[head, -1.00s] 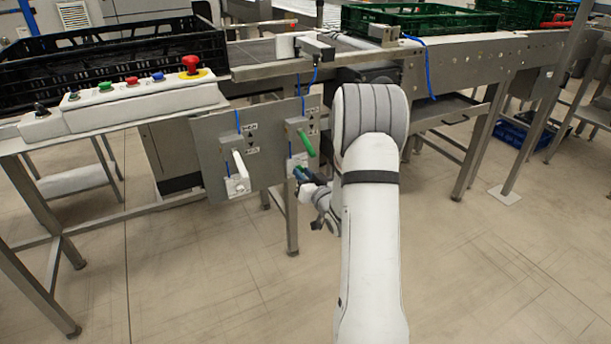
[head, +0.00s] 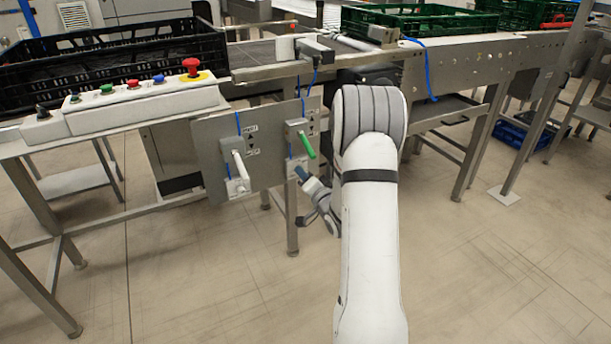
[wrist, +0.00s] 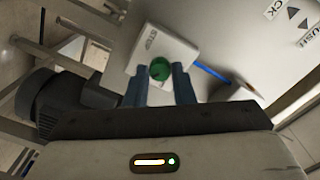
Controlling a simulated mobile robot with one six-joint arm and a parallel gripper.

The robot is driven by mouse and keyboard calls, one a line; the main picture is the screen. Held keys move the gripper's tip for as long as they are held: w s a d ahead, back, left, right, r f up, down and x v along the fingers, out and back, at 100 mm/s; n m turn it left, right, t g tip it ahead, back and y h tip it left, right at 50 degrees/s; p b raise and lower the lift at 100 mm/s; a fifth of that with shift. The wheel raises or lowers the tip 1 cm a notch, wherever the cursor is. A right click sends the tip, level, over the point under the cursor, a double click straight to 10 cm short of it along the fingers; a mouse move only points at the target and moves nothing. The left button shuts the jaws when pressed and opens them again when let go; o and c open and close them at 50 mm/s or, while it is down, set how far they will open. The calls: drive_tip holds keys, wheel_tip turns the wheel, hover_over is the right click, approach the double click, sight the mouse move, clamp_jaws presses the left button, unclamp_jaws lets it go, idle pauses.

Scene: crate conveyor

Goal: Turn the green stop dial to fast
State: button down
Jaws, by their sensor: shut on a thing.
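The green dial (wrist: 160,69) shows in the wrist view as a small round knob on a pale box (wrist: 167,45). STOP is printed on the box beside it. My gripper (wrist: 160,84) has one blue finger on each side of the knob and is shut on it. The dial's pointer and its setting cannot be made out. In the head view my gripper (head: 299,172) is at the lower part of the grey panel (head: 208,140), below the green lever (head: 307,145). It hides the dial there.
A white lever (head: 239,168) sticks out of the panel to the left. A button box (head: 140,103) with a red mushroom button (head: 191,68) stands above. A black crate (head: 112,62) and a green crate (head: 412,22) are on the conveyor. The floor in front is open.

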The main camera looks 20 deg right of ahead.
idle(0.4)
drive_tip(key=c, duration=1.2)
unclamp_jaws()
drive_tip(key=shift+c, duration=0.2)
drive_tip(key=s+p, duration=0.1)
drive_tip(key=s, duration=0.6)
drive_tip(key=shift+s+d, duration=0.2)
drive_tip(key=shift+s, duration=0.2)
drive_tip(key=shift+s, duration=0.1)
